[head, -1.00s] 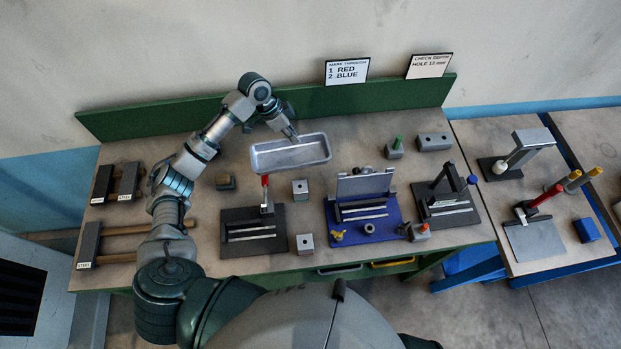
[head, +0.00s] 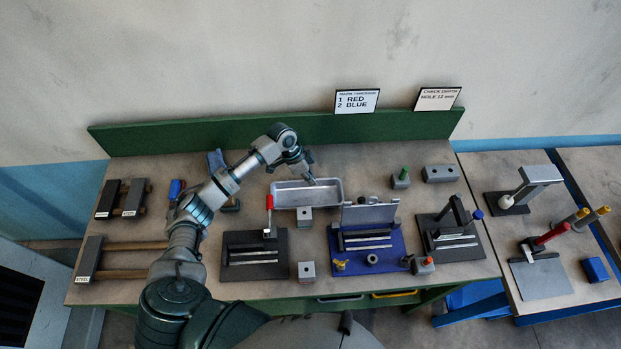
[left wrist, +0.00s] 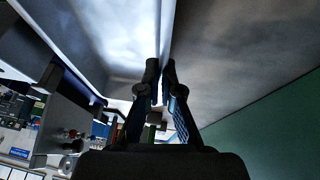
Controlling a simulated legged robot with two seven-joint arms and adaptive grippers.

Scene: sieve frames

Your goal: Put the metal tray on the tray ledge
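The metal tray (head: 331,204) is a shallow grey rectangular pan. In the head view it is level, above or at the middle rear of the bench; I cannot tell whether it touches the bench. I cannot make out which part is the tray ledge. My right gripper is not in view.
In front of the tray stand a small grey block (head: 305,217), a dark fixture with a red handle (head: 255,256) and a blue fixture (head: 368,262). Grey blocks (head: 440,174) sit to the right. A green back wall (head: 220,137) edges the bench. Wooden rails (head: 130,245) lie left.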

